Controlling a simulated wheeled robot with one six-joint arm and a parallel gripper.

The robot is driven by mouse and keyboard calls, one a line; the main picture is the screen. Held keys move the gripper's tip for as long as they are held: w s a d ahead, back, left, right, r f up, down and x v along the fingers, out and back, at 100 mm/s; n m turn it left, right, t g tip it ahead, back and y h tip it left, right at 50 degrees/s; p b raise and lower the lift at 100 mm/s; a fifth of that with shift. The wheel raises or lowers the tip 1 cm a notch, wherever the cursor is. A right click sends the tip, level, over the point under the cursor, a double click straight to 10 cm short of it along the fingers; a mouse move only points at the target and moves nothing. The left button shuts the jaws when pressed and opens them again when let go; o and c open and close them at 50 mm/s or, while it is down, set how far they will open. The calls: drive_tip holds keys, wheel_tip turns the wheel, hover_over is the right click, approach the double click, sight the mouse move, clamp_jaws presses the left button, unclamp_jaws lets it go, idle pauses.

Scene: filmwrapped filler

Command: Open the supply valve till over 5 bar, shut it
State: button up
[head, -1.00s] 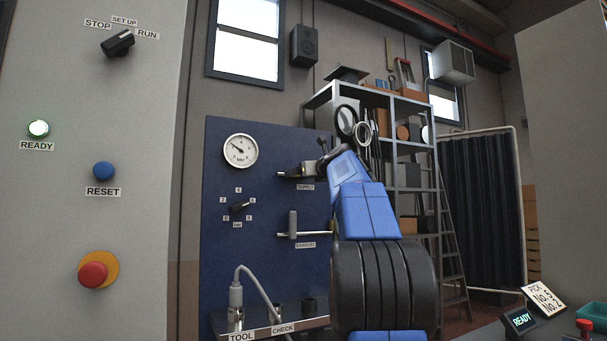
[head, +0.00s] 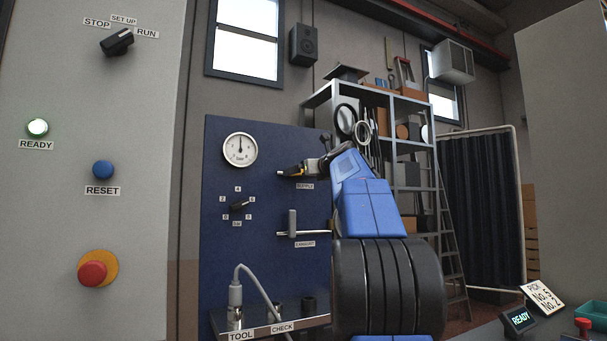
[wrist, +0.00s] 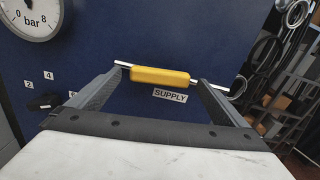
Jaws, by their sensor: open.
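The SUPPLY valve's yellow handle (wrist: 160,76) lies in line with its pipe in the wrist view. It also shows in the head view (head: 293,171), partly hidden by my gripper. My gripper (wrist: 162,80) is open, with one finger towards each end of the handle; I cannot tell whether they touch it. In the head view my gripper (head: 305,168) is at the supply valve. The pressure gauge (head: 240,150) has its needle about straight up, near the middle of its 0 to 8 bar scale. The wrist view cuts off the gauge's top (wrist: 30,14).
The EXHAUST valve (head: 292,223) sits just below, its grey handle upright across the pipe. A black selector knob (head: 240,206) is at left on the blue panel (head: 265,260). A shelf rack (head: 345,95) stands behind my arm. A bench (head: 290,326) with a cable is below.

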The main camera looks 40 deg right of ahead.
drive_tip(key=v, duration=1.5)
drive_tip(key=shift+s, duration=0.25)
drive_tip(key=shift+a, duration=0.1)
drive_tip(key=s+a+f+n+g+y, duration=0.1)
drive_tip(key=a+f+n+g+y, duration=0.2)
drive_tip(key=a+f+n, duration=1)
drive_tip(key=s+a+f+n+g+y, duration=0.1)
drive_tip(key=a+f+n+g+y, duration=0.4)
drive_tip(key=a+f, duration=1.3)
drive_tip(key=s+a+f+n+g+h, duration=0.1)
drive_tip(key=s+a+f+n, duration=0.2)
drive_tip(key=s+f+n, duration=0.3)
drive_tip(key=s+a+f+n+g+h, duration=0.1)
drive_tip(key=s+f+n, duration=0.6)
drive_tip(key=f, duration=0.8)
drive_tip(key=s+a+f+n+g+h, duration=0.1)
drive_tip(key=s+a+f+n, duration=0.4)
drive_tip(key=f, duration=0.6)
drive_tip(key=s+n+g, duration=0.1)
drive_tip(key=s+n, duration=0.1)
drive_tip(key=shift+s+g, duration=0.3)
drive_tip(key=shift+s, duration=0.1)
drive_tip(key=shift+c, duration=0.3)
